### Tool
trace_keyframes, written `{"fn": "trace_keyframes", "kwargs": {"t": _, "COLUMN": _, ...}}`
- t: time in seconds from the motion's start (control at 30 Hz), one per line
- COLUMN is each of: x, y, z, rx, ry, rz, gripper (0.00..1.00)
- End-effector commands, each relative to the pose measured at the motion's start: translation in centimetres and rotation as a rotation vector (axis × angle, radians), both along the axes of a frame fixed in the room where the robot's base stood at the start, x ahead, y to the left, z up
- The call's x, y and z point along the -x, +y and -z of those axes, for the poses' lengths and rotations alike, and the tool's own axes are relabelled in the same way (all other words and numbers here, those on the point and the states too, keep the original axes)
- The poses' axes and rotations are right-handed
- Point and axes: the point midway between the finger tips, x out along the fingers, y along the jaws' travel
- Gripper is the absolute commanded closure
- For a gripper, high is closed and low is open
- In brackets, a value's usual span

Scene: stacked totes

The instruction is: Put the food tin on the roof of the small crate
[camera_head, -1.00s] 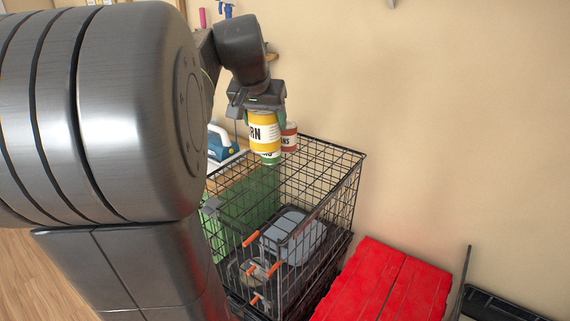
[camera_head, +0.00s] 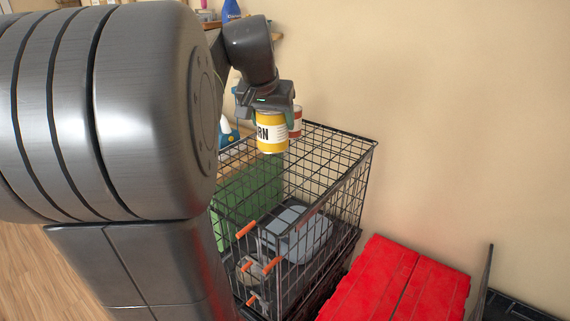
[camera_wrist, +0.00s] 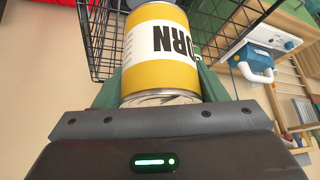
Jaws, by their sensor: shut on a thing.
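A yellow and white tin (camera_head: 271,132) with "CORN" lettering partly readable is held in my gripper (camera_head: 268,112). It also fills the upper middle of the wrist view (camera_wrist: 161,55), between the green finger pads. My gripper is shut on it. In the head view the tin appears over the far end of the black wire crate (camera_head: 345,170), near its roof; I cannot tell the gap between them. The crate's wire roof looks bare apart from what the tin hides.
A second tin, red and white (camera_head: 296,121), stands behind the held tin. Inside the crate is a grey-blue tub (camera_head: 290,232). Orange latches (camera_head: 246,229) are on its front. A red slatted lid (camera_head: 400,285) lies to the right. A blue and white iron-like object (camera_wrist: 262,65) stands beyond the crate.

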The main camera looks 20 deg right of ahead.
Motion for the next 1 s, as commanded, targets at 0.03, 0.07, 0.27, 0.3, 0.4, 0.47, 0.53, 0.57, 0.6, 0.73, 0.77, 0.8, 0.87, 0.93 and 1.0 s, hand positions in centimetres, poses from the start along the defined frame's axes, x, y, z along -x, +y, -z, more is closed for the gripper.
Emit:
{"fn": "trace_keyframes", "kwargs": {"t": 0.03, "x": 0.0, "y": 0.0, "z": 0.7, "rx": 0.002, "ry": -0.002, "rz": 0.0, "gripper": 0.72}}
{"fn": "trace_keyframes", "kwargs": {"t": 0.07, "x": 0.0, "y": 0.0, "z": 0.8, "rx": 0.002, "ry": -0.002, "rz": 0.0, "gripper": 0.72}}
{"fn": "trace_keyframes", "kwargs": {"t": 0.27, "x": 0.0, "y": 0.0, "z": 2.8, "rx": 0.0, "ry": 0.001, "rz": 0.0, "gripper": 0.72}}
{"fn": "trace_keyframes", "kwargs": {"t": 0.3, "x": 0.0, "y": 0.0, "z": 3.6, "rx": -0.001, "ry": 0.003, "rz": 0.0, "gripper": 0.72}}
{"fn": "trace_keyframes", "kwargs": {"t": 0.4, "x": 0.0, "y": 0.0, "z": 5.4, "rx": 0.0, "ry": 0.002, "rz": 0.0, "gripper": 0.72}}
{"fn": "trace_keyframes", "kwargs": {"t": 0.47, "x": 0.0, "y": 0.0, "z": 6.3, "rx": 0.0, "ry": 0.002, "rz": 0.0, "gripper": 0.72}}
{"fn": "trace_keyframes", "kwargs": {"t": 0.53, "x": 0.0, "y": 0.0, "z": 6.9, "rx": 0.001, "ry": 0.0, "rz": 0.0, "gripper": 0.72}}
{"fn": "trace_keyframes", "kwargs": {"t": 0.57, "x": 0.0, "y": 0.0, "z": 7.1, "rx": 0.001, "ry": 0.0, "rz": 0.0, "gripper": 0.72}}
{"fn": "trace_keyframes", "kwargs": {"t": 0.6, "x": 0.0, "y": 0.0, "z": 7.4, "rx": 0.001, "ry": 0.0, "rz": 0.0, "gripper": 0.72}}
{"fn": "trace_keyframes", "kwargs": {"t": 0.73, "x": 0.0, "y": 0.0, "z": 9.2, "rx": 0.0, "ry": 0.002, "rz": 0.0, "gripper": 0.72}}
{"fn": "trace_keyframes", "kwargs": {"t": 0.77, "x": 0.0, "y": 0.0, "z": 9.7, "rx": 0.0, "ry": 0.002, "rz": 0.0, "gripper": 0.72}}
{"fn": "trace_keyframes", "kwargs": {"t": 0.8, "x": 0.0, "y": 0.0, "z": 10.2, "rx": 0.0, "ry": 0.002, "rz": 0.0, "gripper": 0.72}}
{"fn": "trace_keyframes", "kwargs": {"t": 0.87, "x": 0.0, "y": 0.0, "z": 10.7, "rx": 0.0, "ry": 0.0, "rz": -0.001, "gripper": 0.72}}
{"fn": "trace_keyframes", "kwargs": {"t": 0.93, "x": 0.0, "y": 0.0, "z": 11.0, "rx": 0.001, "ry": -0.001, "rz": 0.0, "gripper": 0.72}}
{"fn": "trace_keyframes", "kwargs": {"t": 1.0, "x": 0.0, "y": 0.0, "z": 11.0, "rx": 0.001, "ry": -0.002, "rz": 0.0, "gripper": 0.72}}
